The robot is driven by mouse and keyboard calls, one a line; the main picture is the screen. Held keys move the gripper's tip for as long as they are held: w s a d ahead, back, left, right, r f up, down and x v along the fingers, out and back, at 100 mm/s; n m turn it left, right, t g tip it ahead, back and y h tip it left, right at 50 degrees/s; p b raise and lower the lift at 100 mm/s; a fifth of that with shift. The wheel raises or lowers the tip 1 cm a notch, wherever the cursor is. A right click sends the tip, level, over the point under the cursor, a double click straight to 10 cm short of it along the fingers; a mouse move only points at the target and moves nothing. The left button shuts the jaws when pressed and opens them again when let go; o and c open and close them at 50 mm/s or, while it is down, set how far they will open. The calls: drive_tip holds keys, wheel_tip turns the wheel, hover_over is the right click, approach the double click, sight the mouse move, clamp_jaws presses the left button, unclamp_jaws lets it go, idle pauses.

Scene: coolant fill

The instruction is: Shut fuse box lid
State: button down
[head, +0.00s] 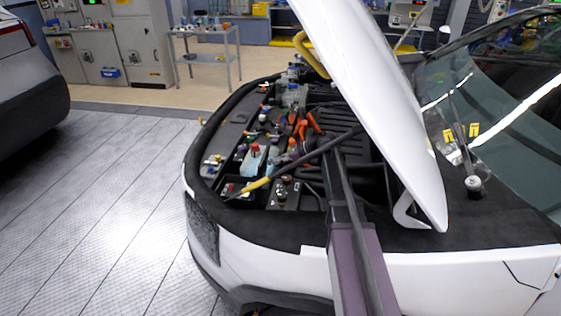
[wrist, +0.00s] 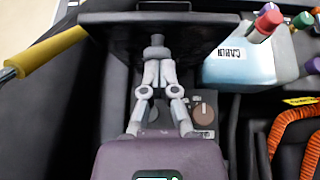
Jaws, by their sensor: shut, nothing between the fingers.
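In the wrist view, my gripper (wrist: 157,50) is shut and empty, its fingertips together. Below and partly behind my gripper is a dark grey box with a round brown fitting (wrist: 203,112), perhaps the open fuse box. In the head view a similar dark box (head: 285,193) sits at the front of the engine bay. My fingertips are not clear there.
A pale blue labelled bottle (wrist: 240,62) and orange ribbed hoses (wrist: 295,140) are at the right. The raised white hood (head: 375,90) overhangs the bay.

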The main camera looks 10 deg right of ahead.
drive_tip(key=shift+d, duration=0.1)
drive_tip(key=f+p+v, duration=0.1)
drive_tip(key=p+v, duration=0.4)
drive_tip(key=v, duration=0.8)
drive_tip(key=shift+d, duration=0.35)
drive_tip(key=shift+f, duration=0.15)
